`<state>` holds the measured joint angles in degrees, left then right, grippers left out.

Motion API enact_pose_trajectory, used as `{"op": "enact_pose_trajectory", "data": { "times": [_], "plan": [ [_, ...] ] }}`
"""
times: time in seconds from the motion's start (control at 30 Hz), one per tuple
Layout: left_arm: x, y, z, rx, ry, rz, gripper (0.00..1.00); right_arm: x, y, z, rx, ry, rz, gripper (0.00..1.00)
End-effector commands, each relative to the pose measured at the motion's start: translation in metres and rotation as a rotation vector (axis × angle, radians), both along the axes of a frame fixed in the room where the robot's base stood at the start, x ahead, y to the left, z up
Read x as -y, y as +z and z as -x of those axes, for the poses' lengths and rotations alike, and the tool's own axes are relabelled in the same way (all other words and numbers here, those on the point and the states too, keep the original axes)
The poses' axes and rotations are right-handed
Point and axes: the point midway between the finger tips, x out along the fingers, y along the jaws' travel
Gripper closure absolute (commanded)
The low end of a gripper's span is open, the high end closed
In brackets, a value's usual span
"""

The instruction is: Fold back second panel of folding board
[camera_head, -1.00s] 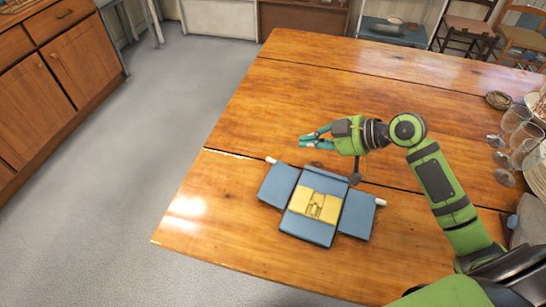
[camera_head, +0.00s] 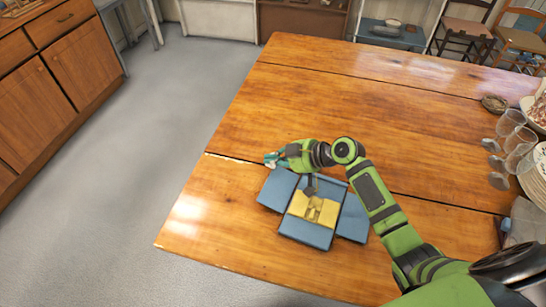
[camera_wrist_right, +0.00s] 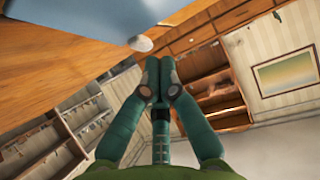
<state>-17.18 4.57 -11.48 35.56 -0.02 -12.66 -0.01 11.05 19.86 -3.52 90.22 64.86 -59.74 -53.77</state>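The folding board lies open on the table, with a yellow middle (camera_head: 314,208) and blue panels to its left (camera_head: 277,188) and right (camera_head: 353,218). A white tab (camera_head: 271,166) sticks out at the left panel's far corner. My right gripper (camera_head: 270,158) is at this tab, its teal fingers close together. In the right wrist view the fingertips (camera_wrist_right: 160,62) meet with nothing visible between them; the tab (camera_wrist_right: 141,43) and the blue panel (camera_wrist_right: 190,12) show just beyond, apart from them. My arm hides the right tab. My left gripper is not in view.
The wooden table's (camera_head: 210,225) left edge is close to the board. Several glasses (camera_head: 510,140) and stacked plates (camera_head: 536,175) stand at the right side. A small coaster-like stack (camera_head: 495,104) lies behind them. The far tabletop is clear.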

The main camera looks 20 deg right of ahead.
Motion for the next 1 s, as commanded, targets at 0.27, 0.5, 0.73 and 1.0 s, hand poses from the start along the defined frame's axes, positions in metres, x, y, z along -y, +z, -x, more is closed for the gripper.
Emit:
{"op": "enact_pose_trajectory", "data": {
  "times": [0.27, 0.5, 0.73, 1.0],
  "plan": [
    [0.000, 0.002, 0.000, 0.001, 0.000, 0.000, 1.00, -0.001, 0.000, -0.001, -0.010, 0.002, 0.013, 1.00],
    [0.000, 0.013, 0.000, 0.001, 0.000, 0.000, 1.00, -0.005, -0.009, -0.005, -0.089, 0.002, 0.103, 1.00],
    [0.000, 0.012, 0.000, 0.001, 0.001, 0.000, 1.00, -0.005, -0.013, -0.004, -0.101, 0.000, 0.112, 1.00],
    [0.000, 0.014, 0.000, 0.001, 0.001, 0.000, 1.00, -0.005, -0.010, -0.005, -0.099, 0.000, 0.112, 1.00]
  ]
}}
